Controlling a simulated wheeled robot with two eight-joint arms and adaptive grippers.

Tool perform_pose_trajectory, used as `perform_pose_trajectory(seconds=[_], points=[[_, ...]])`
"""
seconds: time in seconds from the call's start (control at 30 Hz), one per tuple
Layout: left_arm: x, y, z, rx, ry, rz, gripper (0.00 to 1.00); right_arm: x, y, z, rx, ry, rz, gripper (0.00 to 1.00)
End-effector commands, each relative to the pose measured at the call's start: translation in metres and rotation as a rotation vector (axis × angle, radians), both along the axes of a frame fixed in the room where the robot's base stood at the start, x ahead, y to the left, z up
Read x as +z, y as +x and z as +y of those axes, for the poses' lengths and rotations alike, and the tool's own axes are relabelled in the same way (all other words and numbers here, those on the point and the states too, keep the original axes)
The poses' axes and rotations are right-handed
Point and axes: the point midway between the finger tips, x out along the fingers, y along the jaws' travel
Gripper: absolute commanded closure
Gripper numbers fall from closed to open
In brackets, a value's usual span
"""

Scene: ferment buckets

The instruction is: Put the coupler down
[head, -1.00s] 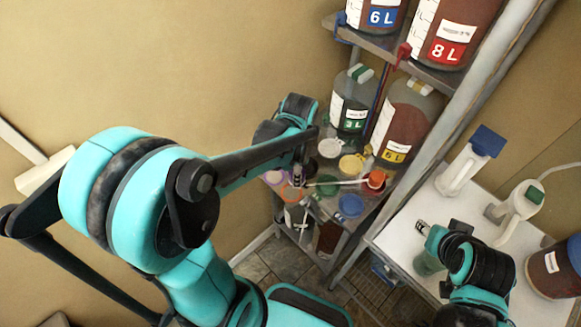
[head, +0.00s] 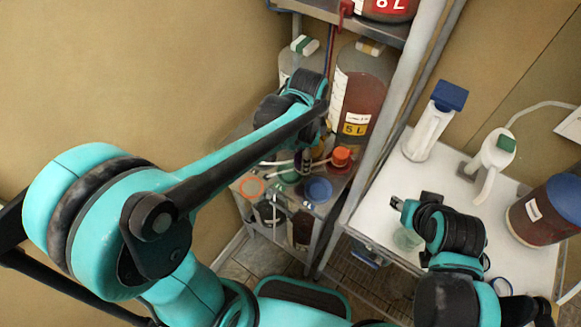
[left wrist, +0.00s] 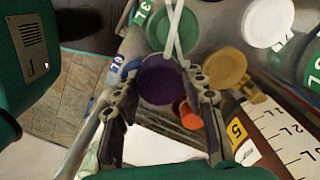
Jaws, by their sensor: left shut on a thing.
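In the left wrist view my left gripper (left wrist: 159,75) has its fingertips on either side of a dark purple round piece (left wrist: 158,82). It is shut on this piece, which seems to be the coupler. In the head view the left gripper (head: 306,160) is low over the crowded shelf top (head: 325,208), beside the bottle marked 5 L; the arm hides most of the held piece. My right gripper (head: 397,204) is over the white table, and its fingers are too small to read.
An orange ring (head: 252,187), a blue lid (head: 318,190) and an orange cap (head: 342,155) crowd the shelf around the left gripper. Thin white tubes (left wrist: 174,28) cross there. The 5 L bottle (head: 360,92) stands behind. A white table (head: 385,205) carries bottles on the right.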

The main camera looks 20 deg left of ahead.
Motion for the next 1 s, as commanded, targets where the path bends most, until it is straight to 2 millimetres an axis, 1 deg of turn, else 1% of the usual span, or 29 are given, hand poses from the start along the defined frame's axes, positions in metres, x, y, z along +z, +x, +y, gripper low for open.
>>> perform_pose_trajectory(seconds=[0.03, 0.1, 0.2, 0.27, 0.37, 0.6, 0.67, 0.87, 1.0], points=[[-0.010, 0.004, 0.012, 0.006, 0.000, 0.000, 0.93, -0.006, 0.000, 0.000, 0.000, 0.000, 0.000, 0.60], [-0.017, 0.007, 0.023, 0.004, 0.000, 0.000, 0.93, -0.009, 0.000, 0.000, 0.000, 0.000, 0.000, 0.60], [-0.023, 0.011, 0.035, 0.002, 0.000, 0.000, 0.93, -0.012, 0.000, 0.000, 0.000, 0.000, 0.000, 0.60], [-0.025, 0.012, 0.038, 0.001, 0.000, 0.000, 0.93, -0.012, 0.000, 0.000, 0.000, 0.000, 0.000, 0.60], [-0.029, 0.012, 0.040, -0.001, 0.000, 0.000, 0.93, -0.014, 0.000, 0.000, 0.000, 0.000, 0.000, 0.60], [-0.064, 0.012, 0.039, -0.001, 0.000, 0.000, 0.93, -0.029, 0.000, 0.000, 0.000, 0.000, 0.000, 0.60], [-0.067, 0.012, 0.039, -0.001, 0.000, 0.000, 0.93, -0.029, 0.000, 0.000, 0.000, 0.000, 0.000, 0.60], [-0.065, 0.012, 0.039, -0.001, 0.000, 0.000, 0.93, -0.028, 0.000, 0.000, 0.000, 0.000, 0.000, 0.60], [-0.069, 0.012, 0.039, -0.001, 0.000, 0.000, 0.93, -0.031, 0.000, 0.000, 0.000, 0.000, 0.000, 0.60]])
